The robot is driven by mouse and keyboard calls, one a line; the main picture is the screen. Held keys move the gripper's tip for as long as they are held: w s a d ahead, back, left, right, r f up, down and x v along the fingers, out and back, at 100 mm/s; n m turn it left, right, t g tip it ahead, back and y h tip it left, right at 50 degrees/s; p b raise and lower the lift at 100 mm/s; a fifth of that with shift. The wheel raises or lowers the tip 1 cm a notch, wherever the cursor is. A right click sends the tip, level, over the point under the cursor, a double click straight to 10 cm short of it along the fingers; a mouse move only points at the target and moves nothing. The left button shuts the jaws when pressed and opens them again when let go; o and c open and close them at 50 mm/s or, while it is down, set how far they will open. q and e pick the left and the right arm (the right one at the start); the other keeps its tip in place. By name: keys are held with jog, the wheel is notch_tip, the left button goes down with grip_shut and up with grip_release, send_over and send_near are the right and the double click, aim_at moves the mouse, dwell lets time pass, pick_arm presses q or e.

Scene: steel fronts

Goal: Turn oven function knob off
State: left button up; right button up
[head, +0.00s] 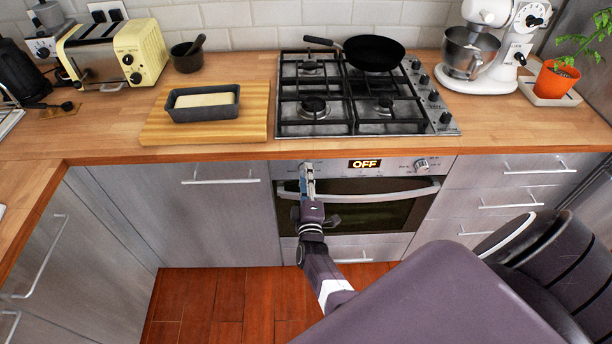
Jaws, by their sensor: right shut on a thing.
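The oven (374,206) is built in under the hob, with a steel front panel, a dark glass door and a curved handle (395,194). Its small display (365,163) reads "OFF". One round knob (421,164) shows at the right end of the panel. My right gripper (307,170) is at the left end of the panel, shut on the oven's left knob, which it mostly hides. The knob's angle and markings cannot be read there. My left gripper is not in view.
Above the oven is a gas hob (345,116) with a black frying pan (374,52). A loaf tin (203,101) sits on a wooden board (165,130). Drawers (510,185) are to the right and a cabinet door (190,215) to the left. The red floor (210,300) in front is clear.

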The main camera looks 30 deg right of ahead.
jog(key=shift+n, duration=0.6)
jog(key=o, duration=1.2)
jog(key=shift+c, duration=0.2)
